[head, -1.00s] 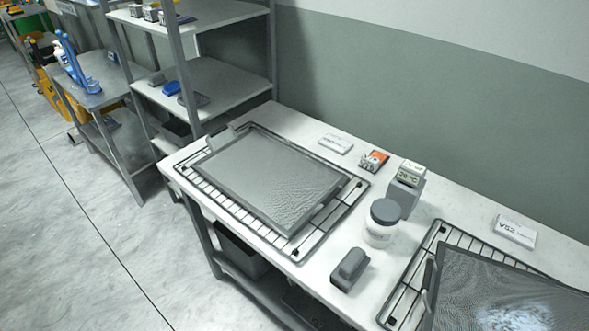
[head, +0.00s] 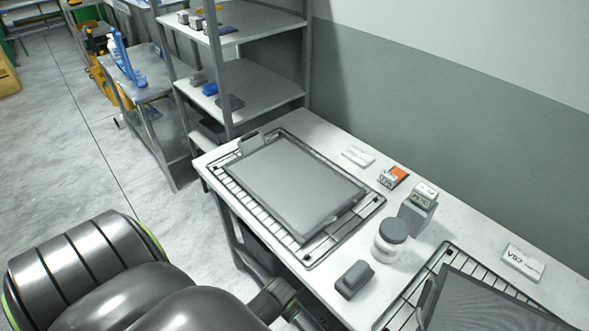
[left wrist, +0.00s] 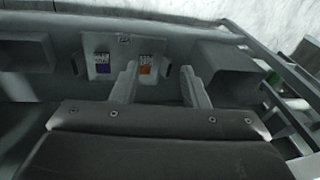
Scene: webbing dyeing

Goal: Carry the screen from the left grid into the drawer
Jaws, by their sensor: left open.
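The screen (head: 296,180), a flat grey panel in a thin frame, lies on the left wire grid (head: 232,198) on the white worktable. A tab-like grip (head: 250,144) stands at its far left edge. My left arm reaches in low at the left of the head view, and its gripper is hidden there. In the left wrist view my left gripper (left wrist: 160,92) is open, with nothing between its fingers. Beyond the fingers is a grey surface with two labelled cards, one purple and one orange. I cannot make out the drawer. My right gripper is not in view.
A second screen (head: 475,305) lies on the right grid (head: 405,315). Between the grids stand a grey-lidded jar (head: 390,240), a grey block (head: 353,279) and a display device (head: 417,208). A shelf unit (head: 255,78) stands beyond the table. Open floor lies left.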

